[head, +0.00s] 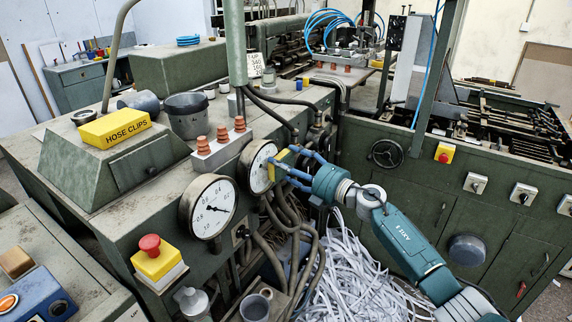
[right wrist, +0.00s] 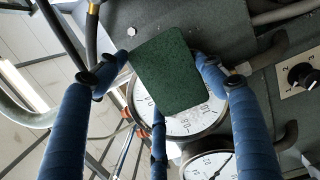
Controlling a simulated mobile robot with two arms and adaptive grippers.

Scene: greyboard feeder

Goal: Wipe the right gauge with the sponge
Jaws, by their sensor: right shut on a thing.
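The right gauge (head: 258,170) is a round white dial with a dark rim on the front of the green machine. My right gripper (head: 290,171) is in front of its right side, shut on the sponge. The sponge shows a yellow edge (head: 281,160) in the head view and a dark green pad (right wrist: 172,72) in the right wrist view. There the blue fingers (right wrist: 163,75) hold it from both sides, and it covers part of the right gauge's dial (right wrist: 196,121). I cannot tell whether the sponge touches the glass. My left gripper is out of view.
The left gauge (head: 210,207) sits just left of the right one. A red emergency button on a yellow box (head: 155,261) is lower left. Hoses (head: 296,232) hang below the gauges, over a heap of paper strips (head: 352,268). A yellow hose clips box (head: 114,128) stands on top.

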